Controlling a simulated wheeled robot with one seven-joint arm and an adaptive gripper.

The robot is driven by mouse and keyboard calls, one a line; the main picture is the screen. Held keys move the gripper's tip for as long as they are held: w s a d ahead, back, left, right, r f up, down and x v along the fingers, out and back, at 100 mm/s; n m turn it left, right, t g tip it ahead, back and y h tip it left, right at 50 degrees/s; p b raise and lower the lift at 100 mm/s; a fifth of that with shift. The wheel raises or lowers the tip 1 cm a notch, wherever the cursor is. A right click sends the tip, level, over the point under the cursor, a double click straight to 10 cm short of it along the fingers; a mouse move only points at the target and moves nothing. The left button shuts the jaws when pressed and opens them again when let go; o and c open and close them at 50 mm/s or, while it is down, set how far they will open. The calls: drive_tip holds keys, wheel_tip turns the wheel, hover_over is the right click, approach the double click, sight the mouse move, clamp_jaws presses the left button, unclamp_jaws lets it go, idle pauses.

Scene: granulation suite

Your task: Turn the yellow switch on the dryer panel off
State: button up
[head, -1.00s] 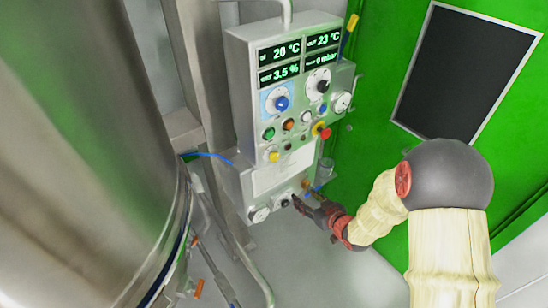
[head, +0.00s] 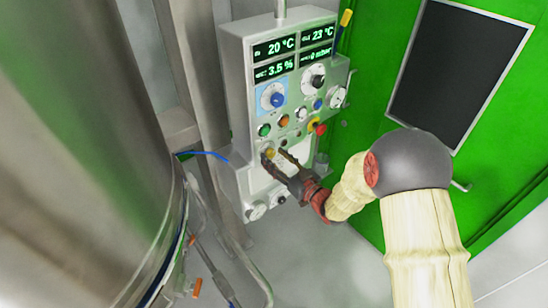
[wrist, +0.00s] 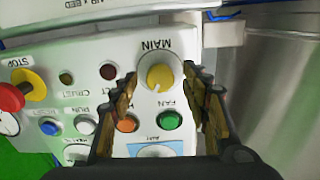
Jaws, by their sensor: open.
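The yellow switch (wrist: 160,76) is a round yellow knob on a pale collar, under the upside-down label MAIN in the wrist view. It also shows low on the dryer panel (head: 237,95) in the head view, as a small yellow spot (head: 269,153). My gripper (wrist: 165,85) is open, with one finger on each side of the yellow switch in the wrist view. In the head view my gripper (head: 274,155) is at the lower part of the panel, by the switch. I cannot tell whether the fingers touch it.
A green button (wrist: 170,120) and an orange button (wrist: 127,123) sit close to my fingers. A red stop button (wrist: 12,97) on a yellow base is at the left. A large steel vessel (head: 90,150) stands left of the panel, and a green door (head: 365,150) is behind.

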drive_tip(key=shift+w+a, duration=0.25)
drive_tip(key=shift+w, duration=0.1)
drive_tip(key=c, duration=1.2)
drive_tip(key=shift+o, duration=0.2)
